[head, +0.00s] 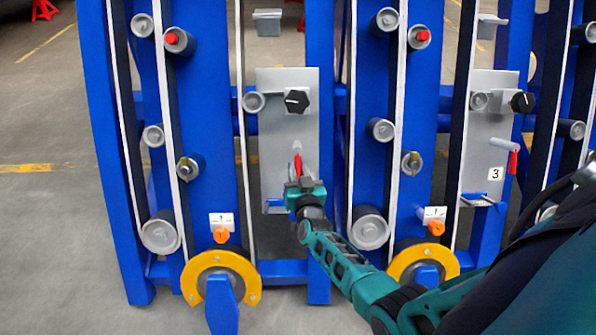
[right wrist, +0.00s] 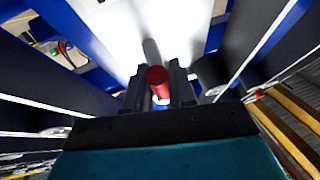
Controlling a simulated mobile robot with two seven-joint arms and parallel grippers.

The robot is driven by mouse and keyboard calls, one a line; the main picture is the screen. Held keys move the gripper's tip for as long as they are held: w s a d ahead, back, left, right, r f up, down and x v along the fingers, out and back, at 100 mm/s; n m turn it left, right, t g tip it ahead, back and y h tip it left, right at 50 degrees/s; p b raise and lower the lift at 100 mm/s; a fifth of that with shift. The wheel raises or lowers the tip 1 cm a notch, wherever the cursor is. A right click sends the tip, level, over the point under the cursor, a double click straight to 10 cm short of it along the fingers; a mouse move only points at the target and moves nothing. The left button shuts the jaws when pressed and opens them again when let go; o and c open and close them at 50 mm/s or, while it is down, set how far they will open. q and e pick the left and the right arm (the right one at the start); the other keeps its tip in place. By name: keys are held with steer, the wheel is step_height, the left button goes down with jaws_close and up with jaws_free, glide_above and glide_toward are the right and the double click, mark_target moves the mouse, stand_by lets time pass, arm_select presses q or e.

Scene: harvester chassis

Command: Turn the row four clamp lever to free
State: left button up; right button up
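The clamp lever (head: 298,164) has a red handle and sits on a grey plate (head: 285,85) in the left blue frame section. No row number is visible on this plate. My right gripper (head: 304,188) is at the lower end of the red handle and hides part of it. In the right wrist view, the red handle (right wrist: 157,79) lies between the two dark fingers of the gripper (right wrist: 160,92). Whether the fingers press on it is unclear. My left gripper is in neither view.
A similar plate marked 3 (head: 495,173) stands to the right, with its own red-handled lever (head: 513,161). A black knob (head: 297,101) is above the left lever. Grey rollers, white belts and a yellow guard ring (head: 247,265) surround it. Floor at left is clear.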

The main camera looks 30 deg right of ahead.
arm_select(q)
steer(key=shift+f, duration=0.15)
arm_select(e)
jaws_close()
